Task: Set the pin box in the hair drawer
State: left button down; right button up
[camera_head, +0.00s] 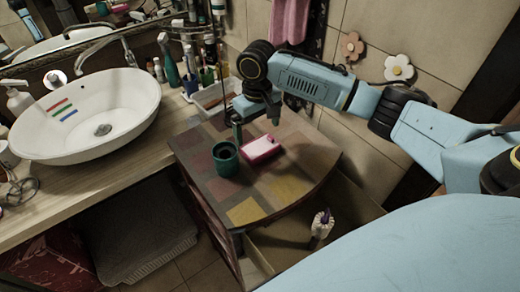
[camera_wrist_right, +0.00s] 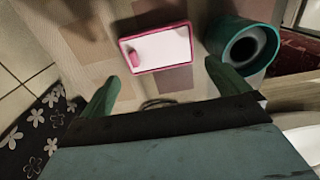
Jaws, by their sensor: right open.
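The pin box (camera_head: 262,149), a small pink box with a white top, lies on the patterned top of the corner cabinet. It also shows in the right wrist view (camera_wrist_right: 165,48), with a pink patch at one side. My right gripper (camera_head: 256,126) is open and empty over the cabinet, beside the box. In the right wrist view its fingers (camera_wrist_right: 162,76) are spread, with the box just beyond them. An open drawer (camera_head: 256,265) shows at the cabinet's front, holding an upright brush-like item (camera_head: 321,226); my body hides part of it. My left gripper is out of view.
A dark teal cup (camera_head: 225,162) stands close to the left of the pin box and also shows in the wrist view (camera_wrist_right: 243,45). A white basin (camera_head: 90,115) and several bottles stand on the counter at left. A tray (camera_head: 215,97) lies behind. The cabinet's front top is clear.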

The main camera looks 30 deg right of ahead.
aim_at(260, 146)
jog(key=shift+f, duration=0.3)
jog(key=f, duration=0.2)
jog(key=s+f, duration=0.1)
jog(key=f, duration=0.1)
jog(key=shift+d+f, duration=0.1)
jog(key=shift+f, duration=0.3)
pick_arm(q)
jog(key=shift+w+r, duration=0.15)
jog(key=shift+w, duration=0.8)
pick_arm(e)
jog(key=c, duration=0.7)
